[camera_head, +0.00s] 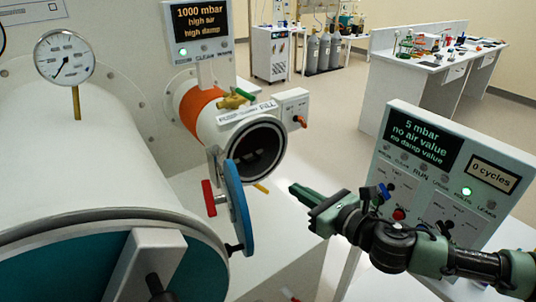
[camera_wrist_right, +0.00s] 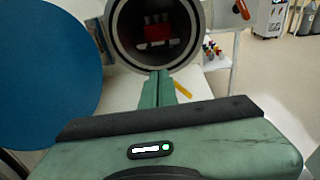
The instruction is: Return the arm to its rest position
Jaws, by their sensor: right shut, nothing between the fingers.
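My right arm comes in from the right in the head view. Its green gripper (camera_head: 303,194) is shut and empty, in the air in front of the small antechamber (camera_head: 207,115). In the right wrist view the closed fingers (camera_wrist_right: 158,88) point at the antechamber's round opening (camera_wrist_right: 118,35). The antechamber's blue round door (camera_head: 238,208) with its red handle (camera_head: 209,198) stands swung open, to the left of the gripper. Inside the opening a red thing (camera_wrist_right: 155,32) shows, partly in shadow. My left gripper is not in view.
A control panel (camera_head: 405,180) reading 5 mbar stands close behind my right arm. A large white cylinder (camera_head: 70,150) with a gauge (camera_head: 65,57) fills the left. A display reading 1000 mbar (camera_head: 201,30) stands above the antechamber. A white bench (camera_head: 420,80) is far back.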

